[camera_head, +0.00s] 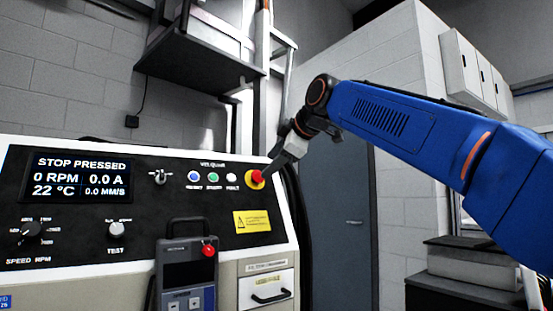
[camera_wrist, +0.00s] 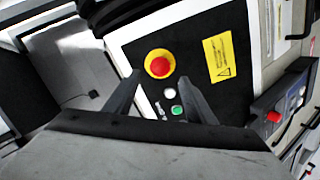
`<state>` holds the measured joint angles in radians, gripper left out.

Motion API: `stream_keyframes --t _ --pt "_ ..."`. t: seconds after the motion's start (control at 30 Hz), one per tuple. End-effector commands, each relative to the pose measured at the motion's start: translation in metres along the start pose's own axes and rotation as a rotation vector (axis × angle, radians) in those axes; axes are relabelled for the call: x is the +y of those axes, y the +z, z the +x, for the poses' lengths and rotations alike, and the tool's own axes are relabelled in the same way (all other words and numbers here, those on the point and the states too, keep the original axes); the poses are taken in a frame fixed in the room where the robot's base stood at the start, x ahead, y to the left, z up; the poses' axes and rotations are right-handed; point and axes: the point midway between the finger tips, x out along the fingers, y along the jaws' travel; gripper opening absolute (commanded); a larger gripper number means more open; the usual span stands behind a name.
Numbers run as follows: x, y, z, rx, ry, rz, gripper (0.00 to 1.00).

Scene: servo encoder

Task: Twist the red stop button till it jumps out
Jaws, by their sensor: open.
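The red stop button (camera_head: 257,176) sits on a yellow collar at the right end of the black control panel. The panel display (camera_head: 80,177) reads STOP PRESSED, 0 RPM, 0.0 A. My gripper (camera_head: 276,166) is just above and right of the button in the head view. In the wrist view the red button (camera_wrist: 159,65) and its yellow ring show fully, beyond and between the two dark fingers of my gripper (camera_wrist: 158,88). The fingers are apart with nothing between them. I cannot tell how far the tips are from the button.
White, green and blue buttons (camera_head: 213,177) sit left of the stop button. A yellow warning label (camera_head: 252,221) is below it. A handheld pendant with its own red button (camera_head: 208,250) hangs on the front. A shelf (camera_head: 200,62) is above, and a grey door (camera_head: 340,220) behind.

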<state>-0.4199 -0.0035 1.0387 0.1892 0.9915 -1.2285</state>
Motion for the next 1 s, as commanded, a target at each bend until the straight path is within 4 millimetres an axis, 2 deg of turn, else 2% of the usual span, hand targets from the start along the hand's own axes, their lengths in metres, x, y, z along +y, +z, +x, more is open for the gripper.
stream_keyframes --t 0.5,0.7,1.0 --pt "-0.001 0.001 0.06 -0.001 -0.001 0.002 0.5" --pt "0.0 0.0 0.07 -0.001 -0.001 0.002 0.5" --pt "0.0 0.001 0.072 -0.001 0.0 0.002 0.5"
